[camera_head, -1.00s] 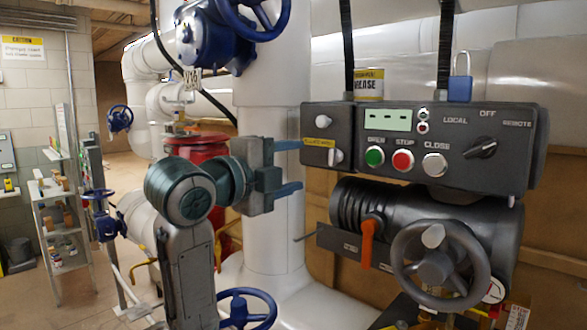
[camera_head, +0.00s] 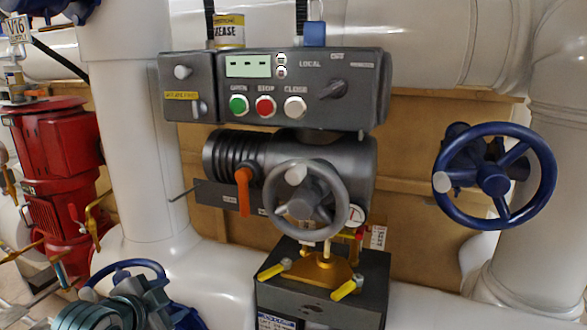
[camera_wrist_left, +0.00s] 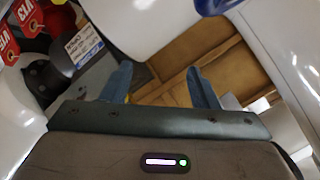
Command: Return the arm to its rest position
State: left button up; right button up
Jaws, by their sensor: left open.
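My left gripper (camera_head: 150,304) is low at the left of the head view, in front of a small blue handwheel (camera_head: 125,267). The bottom edge of the picture cuts off part of the arm. In the left wrist view the two blue fingers of the gripper (camera_wrist_left: 160,86) stand wide apart with nothing between them. My right gripper does not show.
A grey control box (camera_head: 275,88) with buttons sits above a dark actuator with a grey handwheel (camera_head: 305,200). A large blue handwheel (camera_head: 495,176) is at the right. A red machine (camera_head: 55,165) and white pipes (camera_head: 135,130) stand at the left.

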pick_arm(q)
jog(key=s+a+f+n+g+y, duration=0.1)
jog(key=s+f+n+g, duration=0.15)
jog(key=s+f, duration=0.45)
jog(key=s+f+n+g+y, duration=0.1)
jog(key=s+f+n, duration=0.3)
jog(key=f, duration=0.6)
jog(key=s+a+f+n+g+y, duration=0.1)
jog(key=s+f+n+g, duration=0.1)
jog(key=s+f, duration=0.5)
jog(key=s+a+f+n+g, duration=0.1)
jog(key=s+f+n+g, duration=0.15)
jog(key=s, duration=0.85)
notch_tip(320, 180, down, 28)
jog(key=w+a+g, duration=0.1)
jog(key=w+a, duration=0.1)
jog(key=s+a+f+g, duration=0.1)
jog(key=s+a+f, duration=0.1)
jog(key=s+f, duration=1.7)
notch_tip(320, 180, down, 2)
jog(key=shift+s+f, duration=0.25)
jog(key=shift+s, duration=0.1)
